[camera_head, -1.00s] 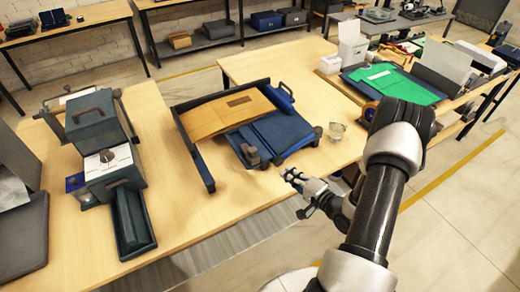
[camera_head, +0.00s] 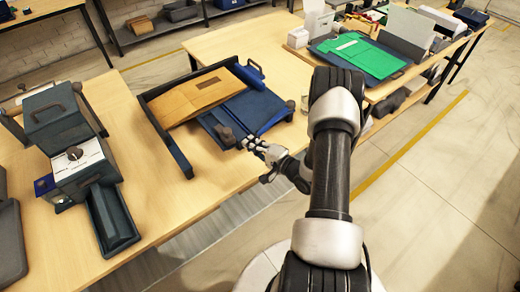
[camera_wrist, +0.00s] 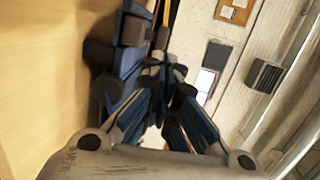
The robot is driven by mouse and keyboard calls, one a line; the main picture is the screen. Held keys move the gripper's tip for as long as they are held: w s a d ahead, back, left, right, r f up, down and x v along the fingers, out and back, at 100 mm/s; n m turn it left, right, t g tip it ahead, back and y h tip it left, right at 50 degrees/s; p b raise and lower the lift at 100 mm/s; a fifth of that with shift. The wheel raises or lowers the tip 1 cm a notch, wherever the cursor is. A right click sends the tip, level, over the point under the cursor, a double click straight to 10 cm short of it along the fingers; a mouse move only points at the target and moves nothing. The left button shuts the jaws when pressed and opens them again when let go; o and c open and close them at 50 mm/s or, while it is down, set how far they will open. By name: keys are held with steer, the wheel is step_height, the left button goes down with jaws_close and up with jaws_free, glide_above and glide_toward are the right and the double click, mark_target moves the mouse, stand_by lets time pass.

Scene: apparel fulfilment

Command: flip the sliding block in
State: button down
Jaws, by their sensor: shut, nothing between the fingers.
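A blue folding board (camera_head: 248,108) lies on the wooden table with a brown cardboard sheet (camera_head: 199,95) tilted over its left part, inside a dark angled frame (camera_head: 168,142). A small dark block (camera_head: 225,134) sits at the board's front corner; I cannot tell for sure that it is the sliding block. My gripper (camera_head: 249,146) is shut and empty, just right of this block at the table's front edge. I cannot tell whether they touch. In the wrist view my fingers (camera_wrist: 163,72) are together, beside blue and dark parts (camera_wrist: 121,58) of the device.
A grey-blue machine (camera_head: 68,140) with a long dark tray (camera_head: 112,218) stands on the left of the table. A green garment (camera_head: 360,52) lies on a board at the back right. Bare tabletop (camera_head: 160,205) lies in front of the frame.

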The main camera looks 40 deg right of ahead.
steer(key=r+b+x, duration=0.1)
steer(key=x, duration=0.5)
steer(key=shift+w+f, duration=0.45)
steer(key=shift+f, duration=0.05)
steer(key=shift+w, duration=0.1)
steer(key=b+x, duration=0.1)
steer(key=x, duration=0.4)
steer(key=d+r+b+x, duration=0.1)
steer(key=b+x, duration=0.1)
steer(key=x, duration=0.3)
steer(key=d+r+b+x, duration=0.1)
steer(key=b+x, duration=0.1)
steer(key=x, duration=0.3)
steer(key=shift+w+d+r, duration=0.1)
steer(key=shift+w+d, duration=0.05)
steer(key=shift+w, duration=0.25)
